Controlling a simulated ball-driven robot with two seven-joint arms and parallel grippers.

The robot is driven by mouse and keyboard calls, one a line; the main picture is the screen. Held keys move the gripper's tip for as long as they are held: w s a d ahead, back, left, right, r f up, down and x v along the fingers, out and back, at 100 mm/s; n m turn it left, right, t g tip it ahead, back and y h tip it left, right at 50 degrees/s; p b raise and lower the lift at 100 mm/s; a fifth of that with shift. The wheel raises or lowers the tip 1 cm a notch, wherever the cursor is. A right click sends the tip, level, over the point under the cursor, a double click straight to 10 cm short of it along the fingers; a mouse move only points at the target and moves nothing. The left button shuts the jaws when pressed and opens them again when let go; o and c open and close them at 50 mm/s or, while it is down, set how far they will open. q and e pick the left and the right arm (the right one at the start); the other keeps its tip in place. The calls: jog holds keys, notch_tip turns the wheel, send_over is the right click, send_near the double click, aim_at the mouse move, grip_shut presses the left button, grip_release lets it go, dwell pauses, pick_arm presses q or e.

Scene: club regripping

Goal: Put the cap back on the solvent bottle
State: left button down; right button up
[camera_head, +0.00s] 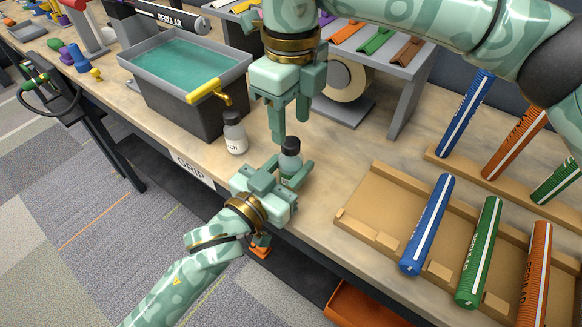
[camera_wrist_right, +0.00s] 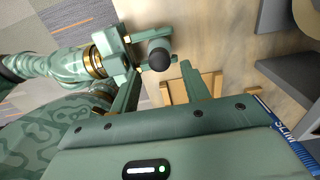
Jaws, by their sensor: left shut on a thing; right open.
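The solvent bottle (camera_head: 290,163) is a small greenish bottle standing upright at the table's front edge. My left gripper (camera_head: 291,176) is shut on its body from the front. A black cap (camera_head: 291,145) sits on top of the bottle; I cannot tell whether it is screwed tight. In the right wrist view the cap (camera_wrist_right: 159,54) is a dark round knob beside my left gripper (camera_wrist_right: 150,60). My right gripper (camera_head: 289,125) is open and empty, pointing down just above the cap. In its wrist view its two fingers (camera_wrist_right: 160,74) lie to either side of the cap.
A second dark-capped bottle (camera_head: 235,136) with a white label stands to the left. A grey water tank (camera_head: 170,95) with a yellow tap (camera_head: 208,90) is behind it. A tape roll (camera_head: 347,80) stands behind my right gripper. A wooden tray (camera_head: 365,215) with coloured grips lies right.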

aim_at(291, 141)
jog(key=shift+f, duration=2.05)
jog(key=shift+c, duration=0.3)
grip_shut()
jog(key=m, duration=0.5)
jog(key=shift+o, duration=1)
grip_release()
notch_tip(291, 141, up, 12)
